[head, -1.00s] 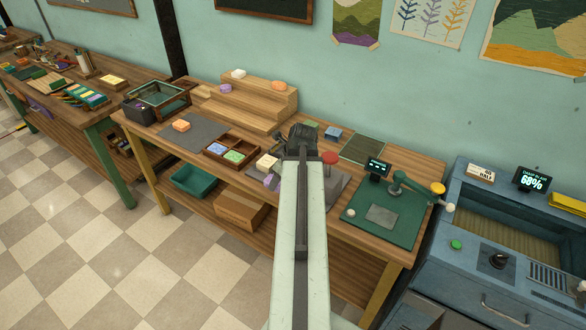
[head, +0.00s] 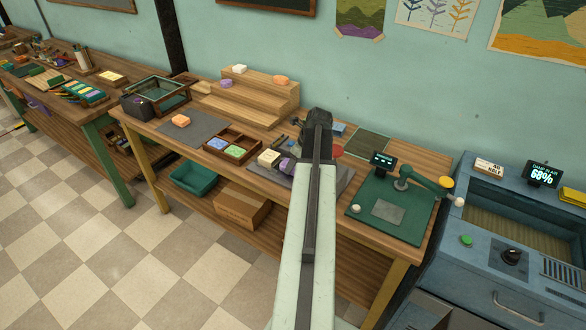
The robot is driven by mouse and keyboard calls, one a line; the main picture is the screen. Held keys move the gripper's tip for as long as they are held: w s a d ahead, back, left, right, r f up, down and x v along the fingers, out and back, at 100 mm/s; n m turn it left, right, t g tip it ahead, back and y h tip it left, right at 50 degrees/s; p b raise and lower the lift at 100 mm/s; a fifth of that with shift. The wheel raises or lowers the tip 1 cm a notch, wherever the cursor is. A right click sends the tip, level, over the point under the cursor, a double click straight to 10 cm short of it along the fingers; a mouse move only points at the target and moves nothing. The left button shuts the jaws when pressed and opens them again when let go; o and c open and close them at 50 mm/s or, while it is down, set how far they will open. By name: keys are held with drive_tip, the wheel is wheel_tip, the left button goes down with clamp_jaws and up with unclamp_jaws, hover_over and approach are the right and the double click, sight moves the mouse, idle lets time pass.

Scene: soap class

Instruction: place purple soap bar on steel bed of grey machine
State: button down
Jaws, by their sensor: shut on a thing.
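The purple soap bar (head: 286,165) shows at the left edge of my arm, just right of a cream soap bar. It is held by my gripper, whose fingers are mostly hidden behind my arm. The bar appears over the grey mat area of the middle bench; its exact height cannot be told. A red round part (head: 336,151) peeks out right of my arm, and may belong to the grey machine. My arm covers most of that spot, so the steel bed cannot be made out.
The cream soap bar (head: 268,158) and a divided wooden tray (head: 232,146) lie to the left. A green-based device (head: 392,211) with a lever and small display stands to the right. A wooden step stand (head: 245,100) is behind. A blue cabinet (head: 500,240) stands far right.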

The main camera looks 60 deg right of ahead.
drive_tip(key=shift+w+a+f, duration=0.1)
drive_tip(key=shift+w, duration=0.05)
drive_tip(key=shift+f, duration=0.2)
drive_tip(key=c, duration=0.6)
unclamp_jaws()
drive_tip(key=shift+c, duration=0.2)
drive_tip(key=shift+r, duration=0.1)
drive_tip(key=shift+r+p, duration=0.55)
drive_tip(key=shift+p, duration=0.15)
drive_tip(key=p+v, duration=1)
drive_tip(key=v, duration=0.1)
